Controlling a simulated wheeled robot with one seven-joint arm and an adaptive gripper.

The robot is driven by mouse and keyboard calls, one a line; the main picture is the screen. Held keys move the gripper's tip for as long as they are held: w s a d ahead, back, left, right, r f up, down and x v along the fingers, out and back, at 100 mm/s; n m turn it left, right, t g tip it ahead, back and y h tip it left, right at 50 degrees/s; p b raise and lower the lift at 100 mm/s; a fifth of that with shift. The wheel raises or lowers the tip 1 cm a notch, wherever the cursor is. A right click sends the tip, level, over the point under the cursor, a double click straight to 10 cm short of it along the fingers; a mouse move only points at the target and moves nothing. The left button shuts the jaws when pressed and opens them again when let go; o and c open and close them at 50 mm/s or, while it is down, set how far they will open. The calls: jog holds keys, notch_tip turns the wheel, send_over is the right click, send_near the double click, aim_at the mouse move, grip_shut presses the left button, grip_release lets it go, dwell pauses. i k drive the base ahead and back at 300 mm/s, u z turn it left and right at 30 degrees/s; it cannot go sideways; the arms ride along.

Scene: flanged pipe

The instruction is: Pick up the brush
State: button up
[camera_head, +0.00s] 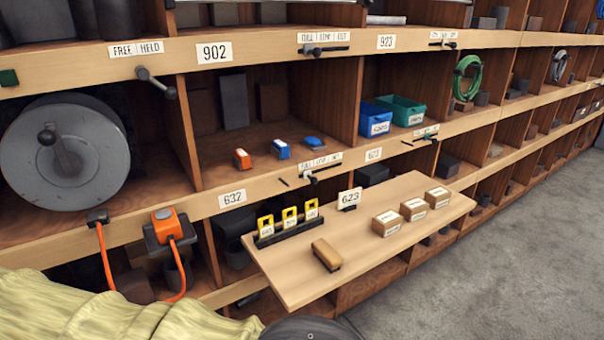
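The brush (326,255) looks like a small block with a tan wooden top and a darker side. It lies flat on the front left part of a pale wooden pull-out board (300,285), apart from the other things there. Nothing covers or touches it from above. My gripper's fingers do not show in this view.
On the board, a dark rack with yellow tags (290,222) stands behind the brush, a 623 sign (349,198) further back, and small cartons (387,223) to the right. Orange cable (106,262) hangs at left. Pigeonhole shelves rise behind; grey floor (480,290) is clear at right.

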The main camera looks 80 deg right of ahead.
aim_at(323, 252)
jog(key=u, duration=1.25)
jog(key=i, duration=0.7)
jog(key=z, duration=4.5)
jog(key=i, duration=0.5)
jog(key=u, duration=2.3)
